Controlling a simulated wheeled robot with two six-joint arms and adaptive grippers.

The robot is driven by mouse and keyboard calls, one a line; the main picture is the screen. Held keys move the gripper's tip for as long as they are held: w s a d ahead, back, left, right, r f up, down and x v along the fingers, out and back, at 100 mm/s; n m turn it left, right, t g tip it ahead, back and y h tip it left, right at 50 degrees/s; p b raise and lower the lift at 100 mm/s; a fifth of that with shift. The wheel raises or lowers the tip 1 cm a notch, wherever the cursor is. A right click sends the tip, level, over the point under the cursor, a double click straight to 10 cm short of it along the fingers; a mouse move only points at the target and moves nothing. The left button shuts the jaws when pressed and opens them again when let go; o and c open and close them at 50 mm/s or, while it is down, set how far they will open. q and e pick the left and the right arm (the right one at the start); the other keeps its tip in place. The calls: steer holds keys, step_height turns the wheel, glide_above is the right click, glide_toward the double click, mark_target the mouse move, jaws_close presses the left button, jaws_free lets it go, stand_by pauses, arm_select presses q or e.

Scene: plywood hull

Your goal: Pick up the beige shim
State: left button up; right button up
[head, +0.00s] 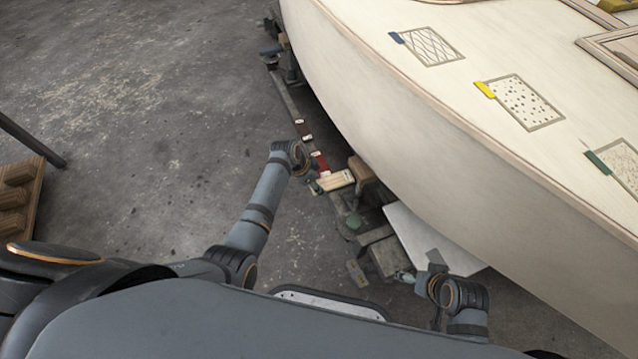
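A beige shim (336,180) lies at the middle of the head view, on or over the narrow rail beside the hull. My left gripper (314,183) points down just left of the shim, close to its left end. It is small and dark, and I cannot tell whether it touches the shim or whether its fingers are open. My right gripper (408,277) is low in the view, near a pale greenish item, well below and right of the shim. Its fingers are too unclear to read.
A red shim (320,162) and a dark red-brown piece (304,130) lie up the rail from the beige shim. A brown wooden block (361,170) stands right of it. The pale hull (440,150) overhangs on the right. Open concrete floor (150,110) is on the left.

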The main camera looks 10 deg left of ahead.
step_height(320, 180, up, 6)
steer(key=s+d+g+h+p, duration=0.1)
steer(key=d+g+p, duration=0.15)
steer(key=p, duration=0.25)
arm_select(q)
steer(key=s+a+r+p, duration=0.1)
steer(key=s+r+p, duration=0.2)
steer(key=s+r, duration=0.8)
steer(key=s, duration=0.3)
steer(key=shift+a+r, duration=0.15)
steer(key=shift+a, duration=0.25)
arm_select(e)
step_height(320, 180, down, 13)
steer(key=d, duration=0.2)
steer(key=shift+s+d+h, duration=0.15)
steer(key=shift+s+h, duration=0.15)
steer(key=shift+s, duration=0.1)
arm_select(q)
steer(key=shift+w, duration=0.1)
arm_select(e)
steer(key=shift+r, duration=0.15)
